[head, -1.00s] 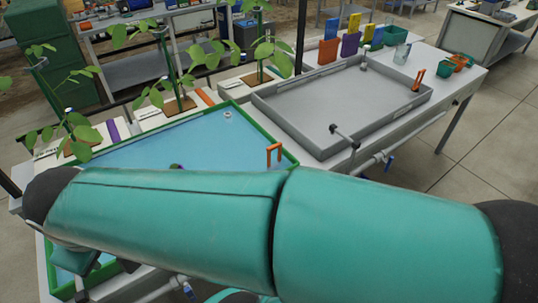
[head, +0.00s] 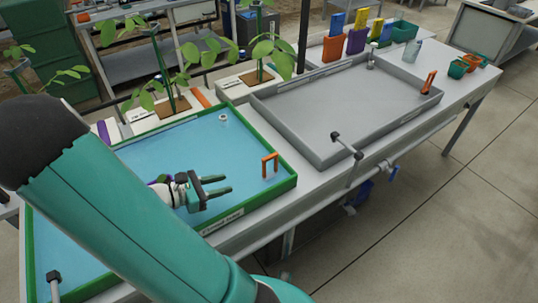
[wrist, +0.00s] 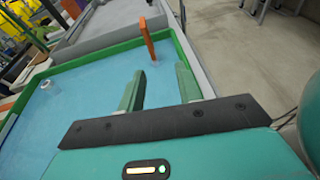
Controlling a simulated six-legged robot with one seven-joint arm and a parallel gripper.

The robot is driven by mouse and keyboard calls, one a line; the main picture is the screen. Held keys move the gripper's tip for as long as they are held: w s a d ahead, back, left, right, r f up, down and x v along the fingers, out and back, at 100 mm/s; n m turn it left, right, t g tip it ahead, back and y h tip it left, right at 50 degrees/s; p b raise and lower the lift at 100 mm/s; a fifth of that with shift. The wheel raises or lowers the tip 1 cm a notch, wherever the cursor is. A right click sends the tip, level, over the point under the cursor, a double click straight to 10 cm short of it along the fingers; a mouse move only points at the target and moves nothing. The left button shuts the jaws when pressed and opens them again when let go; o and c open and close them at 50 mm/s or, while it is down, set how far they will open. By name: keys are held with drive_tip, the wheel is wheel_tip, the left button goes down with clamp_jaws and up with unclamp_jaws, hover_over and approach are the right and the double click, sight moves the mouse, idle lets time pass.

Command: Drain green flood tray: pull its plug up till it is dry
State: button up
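The green flood tray (head: 283,190) holds blue water (head: 190,150). Its orange loop-shaped plug handle (head: 270,165) stands upright in the water near the tray's right-hand corner. In the wrist view the same plug handle (wrist: 148,42) rises beyond and between the fingers. My gripper (head: 226,184) is over the tray, left of the plug, its fingers pointing toward it. The green fingers are apart with nothing between them, also in the wrist view (wrist: 160,78). The plug is clear of the fingers; its foot is under water.
A small white round fitting (head: 223,119) sits at the tray's back. A grey tray (head: 340,100) with its own orange handle (head: 429,82) adjoins on the right. A black-ended pipe (head: 345,143) projects at its front. Potted plants (head: 172,105) stand behind.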

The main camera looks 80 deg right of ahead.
sight(266, 159)
drive_tip(key=s+d+n+h, duration=0.1)
drive_tip(key=s+d, duration=0.2)
drive_tip(key=d, duration=0.2)
drive_tip(key=s+d+n+h, duration=0.1)
drive_tip(key=s+d, duration=0.3)
drive_tip(key=d, duration=0.1)
drive_tip(key=s+d+f+n+g+h, duration=0.1)
drive_tip(key=s+d, duration=0.3)
drive_tip(key=shift+d, duration=0.4)
clamp_jaws()
